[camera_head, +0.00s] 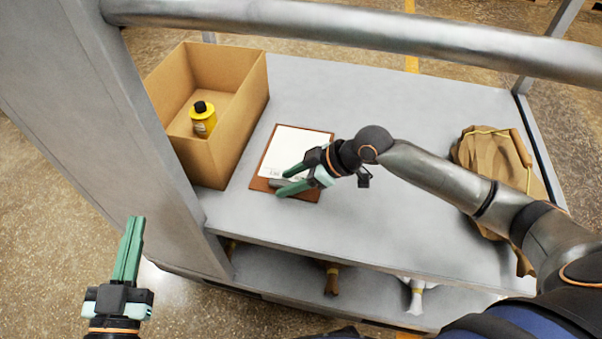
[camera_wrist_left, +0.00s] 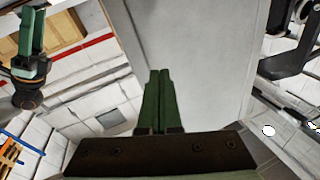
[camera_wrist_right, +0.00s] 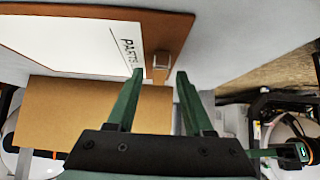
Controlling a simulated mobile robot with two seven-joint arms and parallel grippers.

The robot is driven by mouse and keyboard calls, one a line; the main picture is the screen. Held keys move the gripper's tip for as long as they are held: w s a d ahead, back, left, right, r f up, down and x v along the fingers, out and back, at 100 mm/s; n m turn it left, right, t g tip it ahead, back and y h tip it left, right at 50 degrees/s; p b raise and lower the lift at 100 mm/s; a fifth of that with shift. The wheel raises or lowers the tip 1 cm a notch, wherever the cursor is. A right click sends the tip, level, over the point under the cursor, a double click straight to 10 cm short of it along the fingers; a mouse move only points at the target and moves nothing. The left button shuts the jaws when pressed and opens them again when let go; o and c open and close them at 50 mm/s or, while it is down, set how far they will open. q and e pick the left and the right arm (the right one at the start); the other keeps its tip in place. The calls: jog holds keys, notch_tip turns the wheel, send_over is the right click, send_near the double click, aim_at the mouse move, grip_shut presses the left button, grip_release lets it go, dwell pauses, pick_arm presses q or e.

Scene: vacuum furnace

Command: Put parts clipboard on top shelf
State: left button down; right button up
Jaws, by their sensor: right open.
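The parts clipboard (camera_head: 268,185), brown with a white sheet, lies flat on the grey shelf surface (camera_head: 330,225) beside the cardboard box. In the right wrist view the clipboard (camera_wrist_right: 100,38) shows the printed word "PARTS" and a metal clip. My right gripper (camera_head: 283,183) is open at the clipboard's near edge by the clip; its fingers (camera_wrist_right: 160,72) appear on either side of the clip, with contact unclear. My left gripper (camera_head: 134,222) is shut and empty, left of the shelf unit, away from the clipboard. Its fingers (camera_wrist_left: 160,74) are together in the left wrist view.
An open cardboard box (camera_head: 205,165) holds a yellow bottle (camera_head: 203,122) with a black cap. A brown cloth sack (camera_head: 497,165) sits at the right. A metal rail (camera_head: 330,25) crosses above, and a post (camera_head: 100,110) stands at the left.

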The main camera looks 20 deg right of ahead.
jog(key=shift+s+d+r, duration=0.15)
jog(key=shift+d+r, duration=0.15)
jog(key=p+v, duration=0.1)
jog(key=v, duration=0.3)
jog(key=shift+r, duration=0.1)
pick_arm(q)
jog(key=s+f+n+g+y+p, duration=0.1)
jog(key=s+f+g, duration=0.1)
jog(key=f, duration=0.5)
jog(key=s+f+n+g+y, duration=0.1)
jog(key=f+g, duration=0.3)
jog(key=f, duration=0.4)
jog(key=shift+s+a+f+g+p, duration=0.15)
jog(key=shift+s+f+g+p, duration=0.1)
jog(key=shift+s+g+p, duration=0.25)
pick_arm(e)
jog(key=v, duration=0.7)
pick_arm(q)
jog(key=shift+s, duration=0.1)
pick_arm(e)
jog(key=shift+s, duration=0.1)
